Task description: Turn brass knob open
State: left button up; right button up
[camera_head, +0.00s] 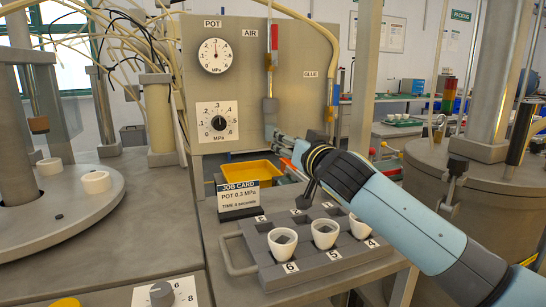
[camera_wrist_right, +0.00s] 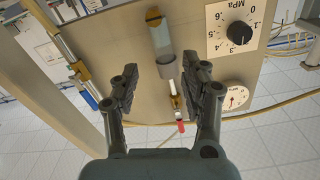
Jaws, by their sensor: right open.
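The AIR line runs down the upright grey panel (camera_head: 230,90) in the head view, with a red section, grey tube and brass-coloured fittings (camera_head: 270,105). A brass piece (camera_wrist_right: 153,17) shows at the end of the grey cylinder (camera_wrist_right: 162,45) in the right wrist view, which sees the panel upside down. I cannot tell which brass piece is the knob. My right gripper (camera_wrist_right: 165,74) is open and empty, fingers apart, facing the AIR line. Its fingers look short of the panel; the exact gap is unclear. My left gripper is not in view.
A GLUE line (camera_head: 333,95) runs down the panel's right side. Below are a job card (camera_head: 238,195) and a grey tray (camera_head: 330,263) with several white cups. A yellow bin (camera_head: 250,170) stands behind. A round plate (camera_head: 60,215) is at left.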

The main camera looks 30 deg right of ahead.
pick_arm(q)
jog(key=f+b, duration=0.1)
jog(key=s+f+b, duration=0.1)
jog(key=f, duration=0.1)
pick_arm(e)
jog(key=w+d+f, duration=0.2)
jog(key=w+f, duration=0.1)
jog(key=w, duration=0.5)
jog(key=shift+f, duration=0.35)
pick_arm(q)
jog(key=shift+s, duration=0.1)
pick_arm(e)
jog(key=shift+c, duration=0.7)
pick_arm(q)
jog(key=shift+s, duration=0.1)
pick_arm(e)
grip_shut()
